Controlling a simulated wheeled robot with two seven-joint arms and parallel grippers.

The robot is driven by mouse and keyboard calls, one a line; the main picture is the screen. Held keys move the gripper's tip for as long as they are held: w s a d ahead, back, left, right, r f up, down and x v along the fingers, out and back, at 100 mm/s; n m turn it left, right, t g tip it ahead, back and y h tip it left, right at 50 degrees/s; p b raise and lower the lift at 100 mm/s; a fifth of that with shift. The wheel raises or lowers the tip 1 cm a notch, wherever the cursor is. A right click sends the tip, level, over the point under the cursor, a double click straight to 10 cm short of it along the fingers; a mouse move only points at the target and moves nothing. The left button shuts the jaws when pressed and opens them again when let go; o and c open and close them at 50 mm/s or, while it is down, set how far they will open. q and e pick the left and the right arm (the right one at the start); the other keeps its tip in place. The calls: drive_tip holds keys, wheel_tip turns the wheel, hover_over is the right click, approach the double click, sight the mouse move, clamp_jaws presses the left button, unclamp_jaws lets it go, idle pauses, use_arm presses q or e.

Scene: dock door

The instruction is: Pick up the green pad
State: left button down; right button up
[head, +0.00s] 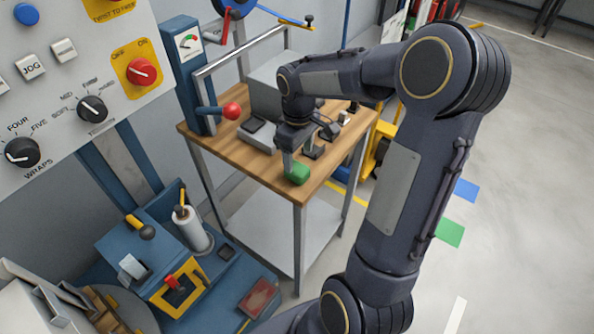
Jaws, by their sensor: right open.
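A small green pad (297,174) lies on the wooden tabletop near its front corner. My right gripper (300,160) reaches down over the table with its fingers open. One finger comes down right behind the pad, and the other is a little to the right. I cannot tell whether either touches the pad or whether it is between them. My left gripper is not in view.
The wooden table (325,172) carries a grey box, a small scale-like device (258,130) and small dark items. A red-knobbed lever (231,111) stands at its left. A control panel (75,75) and blue machine (135,245) fill the left. Floor is open at right.

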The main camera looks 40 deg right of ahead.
sight(297, 167)
wheel_tip(297, 167, down, 6)
drive_tip(key=shift+w+a+r, duration=0.1)
drive_tip(key=shift+r, duration=0.05)
drive_tip(key=c, duration=1.1)
drive_tip(key=shift+o, duration=0.2)
drive_tip(key=shift+r, duration=0.15)
drive_tip(key=shift+r, duration=0.55)
drive_tip(key=s+a+r, duration=0.8)
drive_tip(key=s+r, duration=0.3)
drive_tip(key=shift+s+a+r+b, duration=0.15)
drive_tip(key=shift+s+r+b, duration=0.05)
drive_tip(key=shift+r+b, duration=0.2)
